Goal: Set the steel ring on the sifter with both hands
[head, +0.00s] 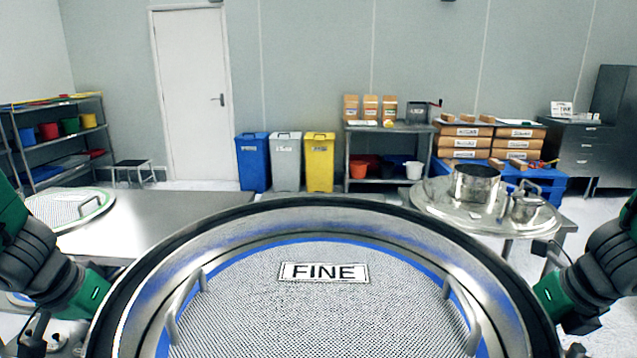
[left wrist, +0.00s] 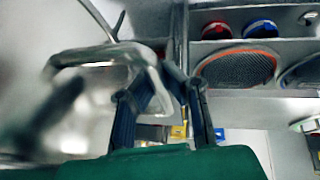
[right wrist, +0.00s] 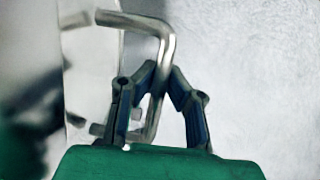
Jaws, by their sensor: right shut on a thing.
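The wide steel ring (head: 322,217) with a dark rim fills the bottom of the head view. Through it I see the sifter's mesh screen (head: 300,318), with a FINE label, a blue edge and two small handles. I cannot tell whether the ring touches the sifter. My left gripper (left wrist: 158,75) is at a bent steel handle (left wrist: 100,57), its fingers closing around the bar. My right gripper (right wrist: 163,70) is shut on another bent handle (right wrist: 135,20) on the ring's right side. In the head view, the ring's rim hides both sets of fingertips.
A steel table (head: 180,215) at left bears a round screen with a green edge (head: 70,208). A round steel table (head: 440,215) at right holds a steel pot (head: 474,184) and a small lidded can (head: 526,206). Bins, shelves and boxes stand along the back wall.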

